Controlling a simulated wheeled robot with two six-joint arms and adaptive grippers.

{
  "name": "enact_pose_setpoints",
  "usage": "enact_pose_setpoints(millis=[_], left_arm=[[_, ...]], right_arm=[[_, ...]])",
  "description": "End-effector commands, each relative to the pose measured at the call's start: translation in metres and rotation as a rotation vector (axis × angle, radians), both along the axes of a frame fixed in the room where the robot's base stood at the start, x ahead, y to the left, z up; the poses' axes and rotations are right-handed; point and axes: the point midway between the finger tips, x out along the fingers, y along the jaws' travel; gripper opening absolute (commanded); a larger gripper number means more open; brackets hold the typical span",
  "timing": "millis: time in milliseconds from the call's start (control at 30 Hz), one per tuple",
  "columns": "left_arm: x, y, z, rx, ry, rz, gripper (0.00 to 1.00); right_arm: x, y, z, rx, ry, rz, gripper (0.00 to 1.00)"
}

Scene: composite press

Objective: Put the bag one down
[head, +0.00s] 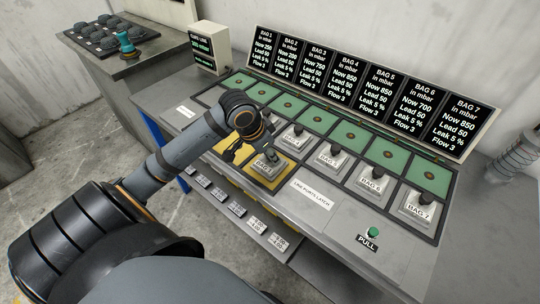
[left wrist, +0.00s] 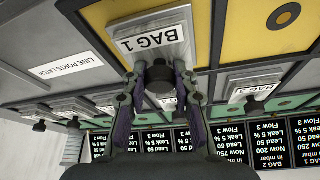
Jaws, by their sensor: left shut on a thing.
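The bag one piece is a grey block labelled BAG 1 (head: 266,169) with a dark knob on top. In the head view it is over a yellow pad at the front of the panel. My left gripper (head: 262,150) is shut on its knob. In the left wrist view the left gripper's fingers (left wrist: 159,92) close on the knob beside the BAG 1 label (left wrist: 155,38), against yellow surfaces. I cannot tell whether the block touches the pad or is slightly above it. My right gripper is not in view.
Similar blocks, including BAG 5 (head: 333,157), BAG 6 (head: 371,182) and BAG 7 (head: 418,206), sit below green squares. A screen row (head: 375,90) stands behind. A green PULL knob (head: 373,232) is at the front right. A side bench (head: 150,65) is at the left.

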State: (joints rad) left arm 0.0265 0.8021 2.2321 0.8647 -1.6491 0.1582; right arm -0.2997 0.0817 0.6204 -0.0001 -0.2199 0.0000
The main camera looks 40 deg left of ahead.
Motion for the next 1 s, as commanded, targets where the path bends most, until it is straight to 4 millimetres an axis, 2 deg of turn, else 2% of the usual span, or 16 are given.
enact_pose_setpoints(millis=[67, 100, 267, 633, 1000], left_arm=[[0.0, 0.0, -0.002, 0.0, 0.0, 0.0, 0.0], [0.0, 0.0, -0.002, 0.0, 0.0, 0.0, 0.3], [0.0, 0.0, -0.002, 0.0, 0.0, 0.0, 0.51], [-0.001, 0.001, 0.004, 0.003, -0.001, 0.0, 0.51], [-0.017, 0.01, 0.049, 0.013, -0.002, -0.002, 0.51]], right_arm=[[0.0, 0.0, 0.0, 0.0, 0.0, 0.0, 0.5], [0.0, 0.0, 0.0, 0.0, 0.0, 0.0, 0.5], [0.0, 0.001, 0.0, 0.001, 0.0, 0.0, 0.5], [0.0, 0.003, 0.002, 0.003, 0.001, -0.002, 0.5], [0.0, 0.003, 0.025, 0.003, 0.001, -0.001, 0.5]])
